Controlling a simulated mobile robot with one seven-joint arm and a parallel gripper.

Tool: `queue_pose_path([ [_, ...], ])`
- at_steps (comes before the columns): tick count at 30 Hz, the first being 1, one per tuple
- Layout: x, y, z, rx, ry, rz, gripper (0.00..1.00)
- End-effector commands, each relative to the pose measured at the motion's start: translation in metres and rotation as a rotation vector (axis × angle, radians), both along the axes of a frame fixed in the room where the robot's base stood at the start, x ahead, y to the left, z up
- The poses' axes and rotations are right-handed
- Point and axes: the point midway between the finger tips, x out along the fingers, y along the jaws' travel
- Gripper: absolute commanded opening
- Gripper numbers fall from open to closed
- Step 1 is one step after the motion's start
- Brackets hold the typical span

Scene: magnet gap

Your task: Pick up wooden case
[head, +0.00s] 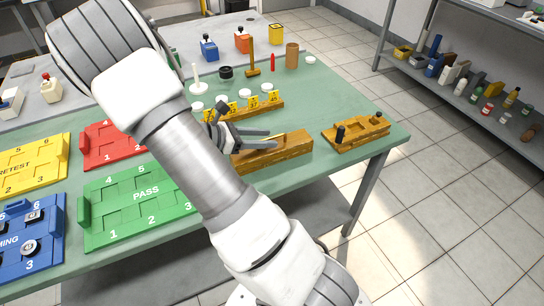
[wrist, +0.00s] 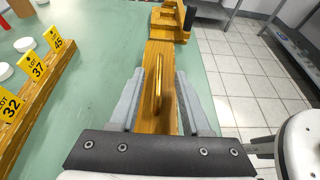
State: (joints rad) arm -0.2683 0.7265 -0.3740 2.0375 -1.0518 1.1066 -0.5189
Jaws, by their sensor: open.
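The wooden case (head: 290,148) is a long, narrow wooden block near the front edge of the green table, partly hidden by my arm and gripper. In the wrist view the case (wrist: 158,52) runs away from me, with a raised wooden handle (wrist: 158,88) along its top. My gripper (head: 272,140) is above the case. In the wrist view my gripper (wrist: 160,90) is open, with one grey finger on each side of the handle. I cannot tell whether the fingers touch the case.
A wooden fixture with a black knob (head: 357,133) sits beyond the case's far end. A wooden rack with yellow lot tags (wrist: 30,100) lies to its left. A green PASS tray (head: 140,205) is left of my arm. The table edge and open floor (head: 430,190) are right.

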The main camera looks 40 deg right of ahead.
Motion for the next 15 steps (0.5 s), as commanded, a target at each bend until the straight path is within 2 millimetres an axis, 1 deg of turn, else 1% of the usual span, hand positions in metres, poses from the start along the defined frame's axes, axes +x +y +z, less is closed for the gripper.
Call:
queue_pose_path([
  [1, -0.001, -0.008, -0.006, 0.0, 0.0, -0.002, 0.47],
  [3, -0.004, -0.018, -0.009, 0.0, 0.001, -0.003, 0.47],
  [5, -0.005, -0.023, -0.011, 0.0, 0.0, -0.001, 0.47],
  [12, -0.006, -0.025, -0.01, 0.001, 0.0, 0.001, 0.47],
  [14, -0.006, -0.025, -0.01, 0.001, 0.0, 0.001, 0.37],
  [15, -0.006, -0.025, -0.01, 0.001, 0.0, 0.001, 0.29],
])
